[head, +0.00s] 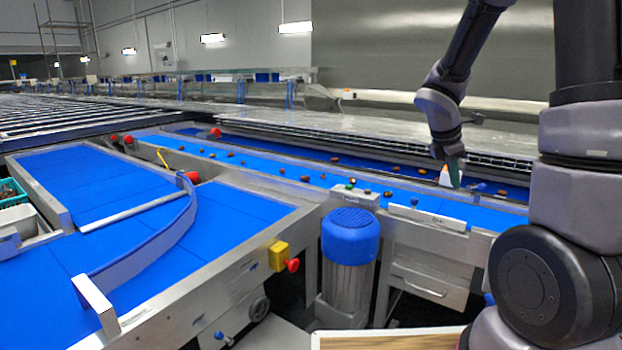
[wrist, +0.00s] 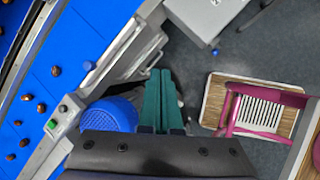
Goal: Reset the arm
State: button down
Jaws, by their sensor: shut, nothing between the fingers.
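My arm's large grey and black joints fill the right side of the head view.
Several brown dates (head: 305,179) lie scattered on the blue belt (head: 262,172). A wooden-topped surface (wrist: 214,100) holds a pink-framed rack (wrist: 262,112). A red and yellow stop button (head: 284,257) sits on the near conveyor frame.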

jog(key=s+a+r+m+t+y, duration=0.2)
jog(key=s+a+r+m, duration=0.3)
jog(key=s+r+m, duration=0.4)
jog(key=s+a+r+m+t+y, duration=0.2)
jog(key=s+a+r+m+y, duration=0.2)
jog(key=s+r+m, duration=0.5)
jog(key=a+m, duration=0.2)
jog(key=m, duration=0.2)
jog(key=shift+a+m+t+y, duration=0.3)
jog(key=shift+y, duration=0.1)
jog(key=shift+a, duration=0.1)
